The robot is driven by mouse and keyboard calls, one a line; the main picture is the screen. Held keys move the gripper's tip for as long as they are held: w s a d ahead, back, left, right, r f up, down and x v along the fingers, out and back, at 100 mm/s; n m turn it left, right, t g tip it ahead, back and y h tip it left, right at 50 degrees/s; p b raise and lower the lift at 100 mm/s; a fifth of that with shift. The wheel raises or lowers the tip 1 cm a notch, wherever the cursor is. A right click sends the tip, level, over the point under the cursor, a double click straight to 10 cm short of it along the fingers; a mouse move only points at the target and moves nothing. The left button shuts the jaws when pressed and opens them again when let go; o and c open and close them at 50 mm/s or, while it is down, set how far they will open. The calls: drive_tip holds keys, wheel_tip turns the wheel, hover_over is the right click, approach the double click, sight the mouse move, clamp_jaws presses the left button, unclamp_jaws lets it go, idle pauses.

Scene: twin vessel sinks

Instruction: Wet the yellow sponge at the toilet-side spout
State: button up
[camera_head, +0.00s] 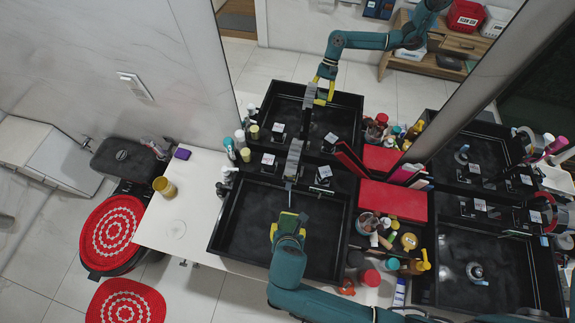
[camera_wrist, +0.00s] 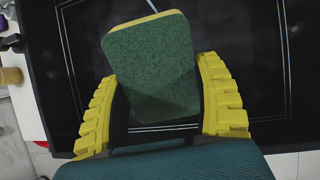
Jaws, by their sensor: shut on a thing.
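My gripper (camera_head: 289,222) is over the left, toilet-side black sink (camera_head: 232,253), with its yellow fingers on both sides of the sponge (camera_wrist: 152,70). The sponge's dark green face fills the middle of the wrist view, and a yellow edge shows along its top. The toilet-side spout (camera_head: 293,158) is a grey ridged piece reaching over the sink's back edge. A thin pale streak that looks like running water drops from its tip toward the sponge. In the wrist view this streak meets the sponge's top edge; how wet the sponge is cannot be told.
A red-covered toilet (camera_head: 112,232) stands left of the white counter (camera_head: 205,178), which holds a yellow cup (camera_head: 165,187). Bottles crowd the sink's left back corner. Red boxes (camera_head: 393,201) and toiletries stand between the sinks. A mirror behind reflects the sinks and my arm.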

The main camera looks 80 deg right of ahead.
drive_tip(key=w+d+f+b, duration=0.1)
drive_tip(key=d+b, duration=0.1)
drive_tip(key=d, duration=0.6)
drive_tip(key=shift+w+d+f, duration=0.3)
drive_tip(key=shift+d+f, duration=0.05)
drive_tip(key=shift+b, duration=0.3)
